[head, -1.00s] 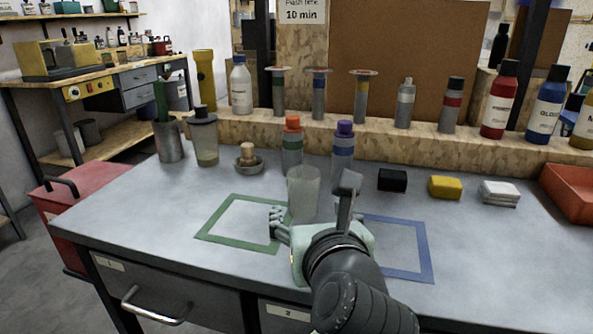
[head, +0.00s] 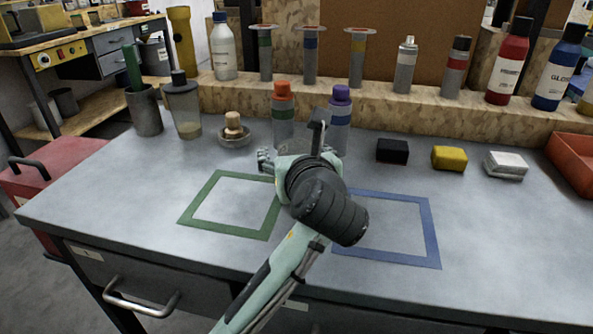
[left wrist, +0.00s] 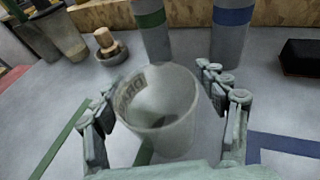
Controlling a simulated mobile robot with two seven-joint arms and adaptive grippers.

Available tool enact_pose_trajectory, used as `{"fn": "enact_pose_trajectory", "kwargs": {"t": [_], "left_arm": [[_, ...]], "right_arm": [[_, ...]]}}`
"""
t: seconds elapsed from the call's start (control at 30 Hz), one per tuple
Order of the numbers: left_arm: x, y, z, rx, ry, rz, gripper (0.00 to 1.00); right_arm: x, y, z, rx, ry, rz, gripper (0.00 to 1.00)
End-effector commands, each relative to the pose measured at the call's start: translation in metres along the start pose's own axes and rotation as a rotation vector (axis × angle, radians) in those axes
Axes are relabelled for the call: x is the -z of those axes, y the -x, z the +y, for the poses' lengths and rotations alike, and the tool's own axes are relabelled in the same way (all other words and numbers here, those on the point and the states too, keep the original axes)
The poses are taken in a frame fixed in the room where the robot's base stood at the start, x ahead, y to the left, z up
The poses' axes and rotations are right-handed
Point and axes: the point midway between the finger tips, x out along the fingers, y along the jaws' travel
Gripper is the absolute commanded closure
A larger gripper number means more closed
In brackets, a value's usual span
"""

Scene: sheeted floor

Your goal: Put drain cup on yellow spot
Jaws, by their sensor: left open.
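A translucent cup with grey printing, likely the drain cup (left wrist: 158,118), stands upright on the bench in the left wrist view. My left gripper (left wrist: 157,82) is open, with one finger on each side of the cup; whether they touch it I cannot tell. In the head view my left gripper (head: 290,150) is near the inner corner of the green square outline (head: 191,213) and hides the cup. A blue square outline (head: 433,232) lies to its right. I see no yellow spot in these frames. My right gripper is not in view.
Bottles with an orange cap (head: 283,115) and a purple cap (head: 340,118) stand just behind the gripper. Black (head: 392,150), yellow (head: 449,158) and white (head: 505,165) blocks lie to the right. A small dish (head: 234,137) and a lidded container (head: 184,108) stand at left.

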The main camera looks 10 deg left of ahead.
Motion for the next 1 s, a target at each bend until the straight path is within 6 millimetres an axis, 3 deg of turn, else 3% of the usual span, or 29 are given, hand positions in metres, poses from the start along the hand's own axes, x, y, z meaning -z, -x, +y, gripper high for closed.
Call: {"fn": "enact_pose_trajectory", "kwargs": {"t": [0.23, 0.7, 0.97, 1.0], "left_arm": [[0.0, -0.003, 0.0, 0.001, 0.001, 0.0, 0.27], [0.0, -0.002, 0.0, 0.001, 0.001, 0.0, 0.84], [0.0, -0.002, 0.0, 0.001, 0.001, 0.0, 0.88], [0.0, -0.002, 0.0, 0.001, 0.001, 0.0, 0.93]], "right_arm": [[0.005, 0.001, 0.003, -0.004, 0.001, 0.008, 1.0], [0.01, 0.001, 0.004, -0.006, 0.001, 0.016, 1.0], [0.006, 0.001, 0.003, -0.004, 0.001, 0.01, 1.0], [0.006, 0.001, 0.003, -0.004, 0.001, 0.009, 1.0]]}}
